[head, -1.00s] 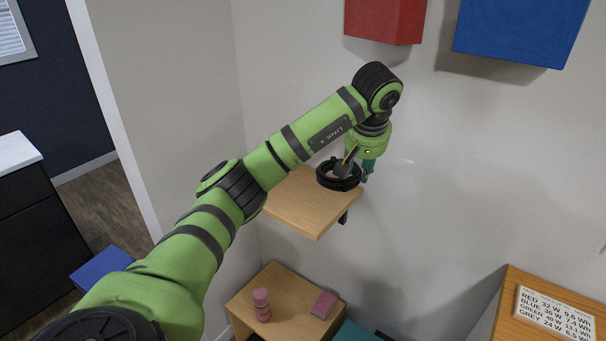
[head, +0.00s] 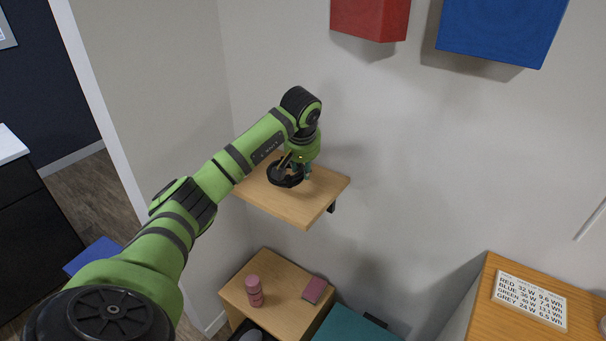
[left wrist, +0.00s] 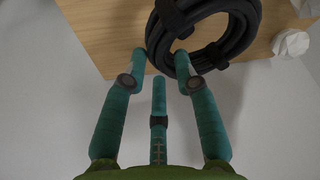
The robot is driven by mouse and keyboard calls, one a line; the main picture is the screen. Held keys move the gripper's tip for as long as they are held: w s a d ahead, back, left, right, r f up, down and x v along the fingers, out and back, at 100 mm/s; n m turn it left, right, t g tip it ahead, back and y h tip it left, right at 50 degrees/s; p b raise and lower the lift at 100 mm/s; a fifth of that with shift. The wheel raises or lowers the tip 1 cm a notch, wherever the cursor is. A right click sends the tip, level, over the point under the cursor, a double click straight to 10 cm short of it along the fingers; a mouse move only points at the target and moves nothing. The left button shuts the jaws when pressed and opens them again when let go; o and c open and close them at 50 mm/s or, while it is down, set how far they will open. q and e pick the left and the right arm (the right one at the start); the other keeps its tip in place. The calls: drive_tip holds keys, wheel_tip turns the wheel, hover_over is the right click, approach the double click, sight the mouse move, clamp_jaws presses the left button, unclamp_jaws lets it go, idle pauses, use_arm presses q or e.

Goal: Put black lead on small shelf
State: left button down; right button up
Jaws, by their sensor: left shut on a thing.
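The black lead (head: 284,179) is a coiled ring of cable. In the head view it is over the small wooden shelf (head: 310,208) on the wall. My left gripper (head: 305,171) is at the coil's right side, pointing down and shut on it. In the left wrist view the teal fingers (left wrist: 161,62) meet the near lower edge of the coil (left wrist: 245,35), with the shelf's wood (left wrist: 105,35) behind it. I cannot tell whether the coil touches the shelf. My right gripper is not in view.
White crumpled-looking pieces (left wrist: 291,43) are at the shelf's edge in the left wrist view. A red box (head: 370,18) and a blue box (head: 500,30) hang on the wall above. A lower wooden cabinet (head: 280,310) holds a pink bottle (head: 254,291) and a pink block (head: 315,290).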

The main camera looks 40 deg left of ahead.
sight(303, 179)
use_arm(q)
wheel_tip(303, 179, down, 2)
drive_tip(key=shift+d+f+p, duration=0.1)
drive_tip(key=shift+f+p, duration=0.15)
drive_tip(key=shift+p, duration=0.2)
drive_tip(key=shift+f, duration=0.4)
drive_tip(key=c, duration=0.9)
unclamp_jaws()
drive_tip(key=shift+f, duration=0.1)
drive_tip(key=shift+c, duration=0.2)
drive_tip(key=b+v, duration=0.2)
drive_tip(key=v, duration=1)
